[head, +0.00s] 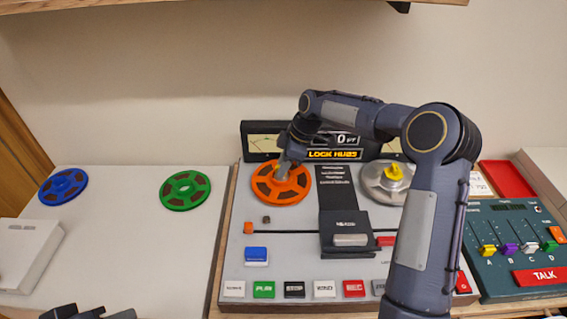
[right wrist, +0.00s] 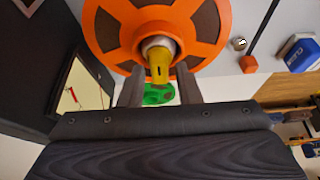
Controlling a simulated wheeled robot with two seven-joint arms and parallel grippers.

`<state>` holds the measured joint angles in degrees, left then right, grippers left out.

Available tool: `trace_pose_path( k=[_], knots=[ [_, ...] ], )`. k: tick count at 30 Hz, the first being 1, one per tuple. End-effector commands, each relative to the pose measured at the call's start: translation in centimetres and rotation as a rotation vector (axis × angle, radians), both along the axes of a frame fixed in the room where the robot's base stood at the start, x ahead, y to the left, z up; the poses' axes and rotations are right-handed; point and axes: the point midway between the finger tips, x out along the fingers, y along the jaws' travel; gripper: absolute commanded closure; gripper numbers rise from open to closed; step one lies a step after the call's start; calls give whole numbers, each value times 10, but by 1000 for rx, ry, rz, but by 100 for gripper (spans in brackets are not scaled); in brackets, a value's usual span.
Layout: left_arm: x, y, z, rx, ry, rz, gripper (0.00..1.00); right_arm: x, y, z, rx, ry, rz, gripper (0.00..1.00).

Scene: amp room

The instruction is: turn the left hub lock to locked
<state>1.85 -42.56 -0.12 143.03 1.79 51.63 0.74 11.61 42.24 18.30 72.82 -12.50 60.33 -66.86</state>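The left hub carries an orange reel (head: 267,190), which also shows in the right wrist view (right wrist: 107,28). At its centre is the left hub lock, a yellow knob (right wrist: 158,66) on a silver hub. My right gripper (head: 284,170) reaches down over this hub and hides the knob in the head view. In the right wrist view its two fingers (right wrist: 160,88) stand apart on either side of the knob, with visible gaps. Dark parts, apparently of my left gripper (head: 92,313), show at the bottom left edge, cut off.
The right hub (head: 383,182) is silver with a yellow knob (head: 394,172). A display (head: 333,154) behind reads LOCK HUBS. Blue (head: 63,187) and green (head: 185,189) reels lie left on the counter. A mixer with sliders (head: 517,250) stands right. My right arm covers part of the deck.

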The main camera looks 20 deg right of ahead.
Motion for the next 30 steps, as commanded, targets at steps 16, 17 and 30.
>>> trace_pose_path(
  k=[16,17,30],
  knots=[
    [0,0,-3,0,0,0,64,0,0,0,0,0,-26,100],
    [0,0,-4,0,0,0,64,0,0,-1,0,-1,-35,100],
    [0,0,-27,0,0,0,64,-2,2,-1,0,-4,-344,100]
  ],
)
